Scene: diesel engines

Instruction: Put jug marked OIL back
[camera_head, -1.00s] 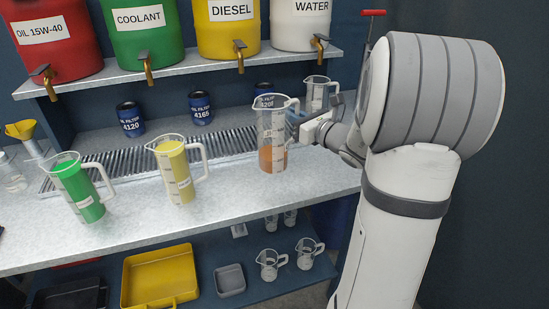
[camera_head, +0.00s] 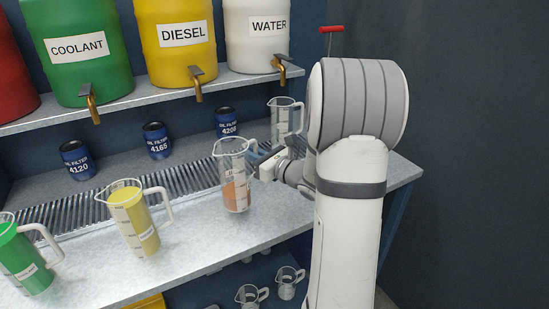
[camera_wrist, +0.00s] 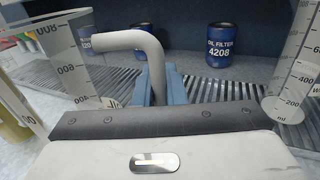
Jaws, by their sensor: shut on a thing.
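A clear measuring jug with orange-brown liquid (camera_head: 236,192) is at the right part of the bench; its label is not readable. It looks about upright, and I cannot tell whether its base touches the bench. My gripper (camera_head: 262,160) is at the jug's right side, shut on its handle. In the wrist view the pale bent handle (camera_wrist: 146,45) runs down between the blue fingers of my gripper (camera_wrist: 158,90). The jug's clear wall (camera_wrist: 62,60) with its scale fills the left of that view.
An empty jug (camera_head: 284,118) stands close behind my gripper. A yellow jug (camera_head: 134,222) and a green jug (camera_head: 24,262) stand to the left. Oil filters, including 4208 (camera_head: 227,122), stand behind a ribbed grate (camera_head: 180,178). Bare bench (camera_head: 190,235) lies in front.

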